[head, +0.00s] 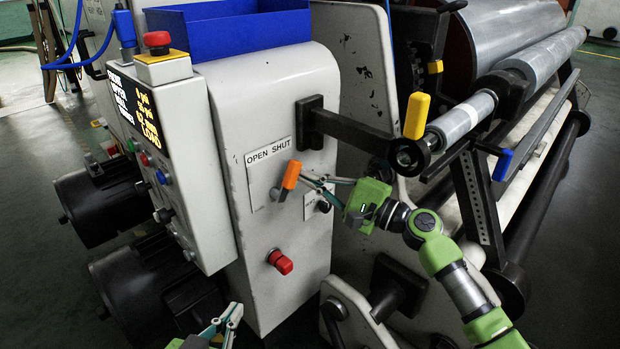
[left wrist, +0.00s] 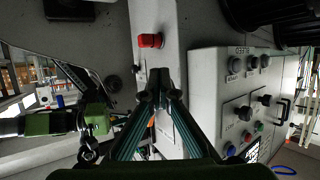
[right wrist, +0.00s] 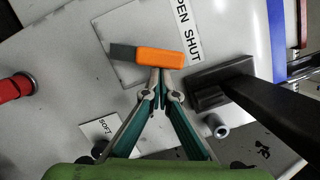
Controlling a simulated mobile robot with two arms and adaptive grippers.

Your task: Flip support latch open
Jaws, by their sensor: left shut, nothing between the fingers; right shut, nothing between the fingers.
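A lever with an orange handle (head: 291,175) sits on the machine's white front panel, under the "OPEN SHUT" label (head: 268,151). Its handle tilts up and to the right from a small grey base. In the right wrist view the orange handle (right wrist: 160,56) lies almost level, its grey end to the left. My right gripper (head: 304,177) is shut and empty, its tips at the handle's edge; I cannot tell if they touch. My left gripper (head: 236,312) is shut and empty, low in front of the panel; its tips also show in the left wrist view (left wrist: 159,82).
A black bracket arm (head: 350,130) sticks out to the right of the lever. A yellow handle (head: 416,115) stands by the film roll's end. A red knob (head: 280,262) is below the lever. A control box (head: 165,150) with buttons stands left.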

